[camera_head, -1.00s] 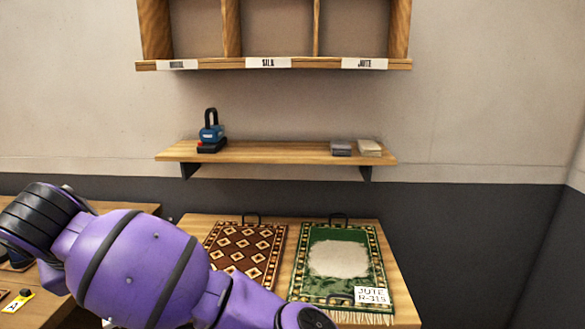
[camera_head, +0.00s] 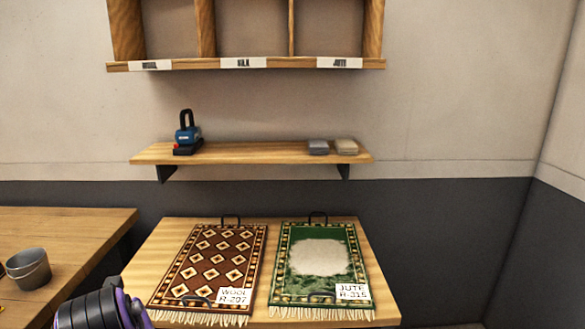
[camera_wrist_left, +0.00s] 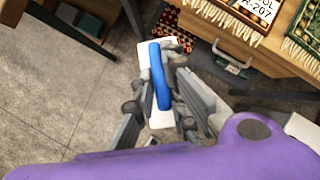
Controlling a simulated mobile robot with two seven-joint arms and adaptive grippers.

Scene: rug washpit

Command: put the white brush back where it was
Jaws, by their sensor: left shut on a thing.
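The white brush (camera_wrist_left: 157,52) has a white body and a blue loop handle. My left gripper (camera_wrist_left: 162,85) is shut on it in the left wrist view, with its fingers on both sides of the blue handle. The brush is in the air over the grey floor, in front of the rug table. The fingers hide part of its body. In the head view only part of my left arm shows at the bottom left, and the brush is out of frame. My right gripper is in neither view.
Labelled cubbies (camera_head: 245,62) hang above. A brown rug (camera_head: 214,260) and a green rug (camera_head: 300,290) lie on a table. A bucket (camera_head: 30,268) stands left.

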